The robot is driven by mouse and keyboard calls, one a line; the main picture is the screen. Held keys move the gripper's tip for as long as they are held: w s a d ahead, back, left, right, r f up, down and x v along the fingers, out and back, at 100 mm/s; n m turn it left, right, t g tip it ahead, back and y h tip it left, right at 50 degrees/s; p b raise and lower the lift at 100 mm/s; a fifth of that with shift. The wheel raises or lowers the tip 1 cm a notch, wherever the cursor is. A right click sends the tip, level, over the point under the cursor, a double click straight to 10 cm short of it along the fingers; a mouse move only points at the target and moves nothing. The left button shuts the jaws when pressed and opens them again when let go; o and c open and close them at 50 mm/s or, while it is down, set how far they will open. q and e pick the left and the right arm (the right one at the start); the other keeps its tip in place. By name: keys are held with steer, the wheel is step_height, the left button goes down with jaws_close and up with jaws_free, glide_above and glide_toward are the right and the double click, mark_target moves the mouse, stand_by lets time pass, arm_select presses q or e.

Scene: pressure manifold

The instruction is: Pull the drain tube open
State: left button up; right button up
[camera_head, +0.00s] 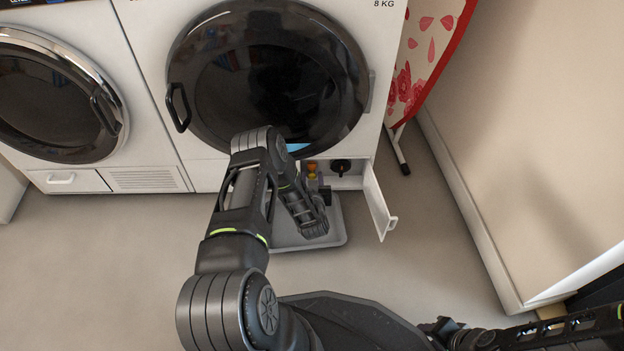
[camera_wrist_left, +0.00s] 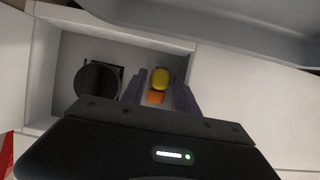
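The drain tube, with a yellow end (camera_wrist_left: 159,78) and an orange part (camera_wrist_left: 155,97), sits in the open compartment low on the right machine. It shows small in the head view (camera_head: 312,171). My left gripper (camera_head: 323,190) reaches down in front of the compartment. In the left wrist view its two dark purple fingers (camera_wrist_left: 159,90) stand apart, one on each side of the tube. A gap shows at the left finger; whether the right finger touches the tube I cannot tell. My right arm lies at the bottom right of the head view; its fingers cannot be made out.
The compartment's small white door (camera_head: 378,204) stands open to the right. A round dark filter knob (camera_head: 341,166) sits beside the tube. A shallow grey tray (camera_head: 335,238) lies on the floor below. An ironing board (camera_head: 428,50) and a wall stand right. Floor at left is clear.

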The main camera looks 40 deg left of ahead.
arm_select(q)
steer(key=shift+c, duration=0.6)
jaws_close()
stand_by(0.7)
